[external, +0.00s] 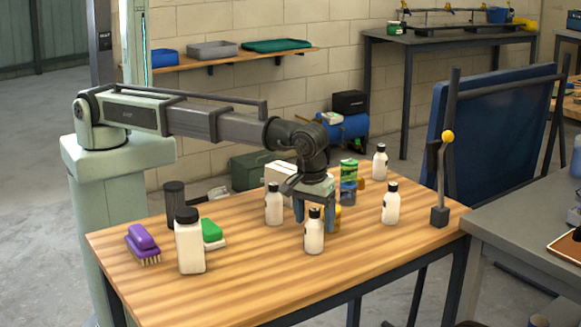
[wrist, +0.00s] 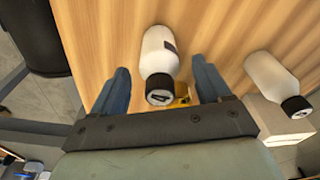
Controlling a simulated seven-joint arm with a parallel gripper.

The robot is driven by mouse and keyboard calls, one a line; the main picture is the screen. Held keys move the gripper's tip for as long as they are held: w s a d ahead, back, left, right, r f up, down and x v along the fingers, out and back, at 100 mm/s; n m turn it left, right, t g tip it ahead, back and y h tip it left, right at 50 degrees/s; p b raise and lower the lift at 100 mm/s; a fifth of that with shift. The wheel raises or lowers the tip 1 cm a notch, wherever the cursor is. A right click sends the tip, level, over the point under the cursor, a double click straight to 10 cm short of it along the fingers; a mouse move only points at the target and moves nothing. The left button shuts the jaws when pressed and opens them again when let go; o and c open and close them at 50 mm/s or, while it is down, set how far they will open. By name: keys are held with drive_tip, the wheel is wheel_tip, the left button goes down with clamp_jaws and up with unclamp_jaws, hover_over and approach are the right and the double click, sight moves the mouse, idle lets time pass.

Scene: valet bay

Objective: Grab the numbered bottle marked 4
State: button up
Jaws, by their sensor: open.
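Several white bottles with black caps stand on the wooden table (external: 130,262). My gripper (external: 315,218) points down over the table with its fingers apart. In the wrist view a white bottle (wrist: 159,50) shows between the open fingers (wrist: 160,82), with no visible grip on it. Its black cap carries a pale mark that resembles a 4 but is hard to read. It appears to be the front bottle (external: 314,238) in the external view. Another small bottle (external: 274,207) stands left of my gripper, and two more (external: 390,206) (external: 380,163) stand to the right. I cannot read their numbers.
A larger white bottle (external: 190,247), a purple brush (external: 141,240), a green-topped brush (external: 211,232) and a dark cylinder (external: 174,204) stand at the left. A yellow item (external: 335,213), cans (external: 348,180) and a white box (external: 281,172) crowd my gripper. The table's front is clear.

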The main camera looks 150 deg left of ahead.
drive_tip(key=shift+a+f, duration=0.1)
drive_tip(key=shift+f, duration=0.55)
drive_tip(key=c, duration=1.2)
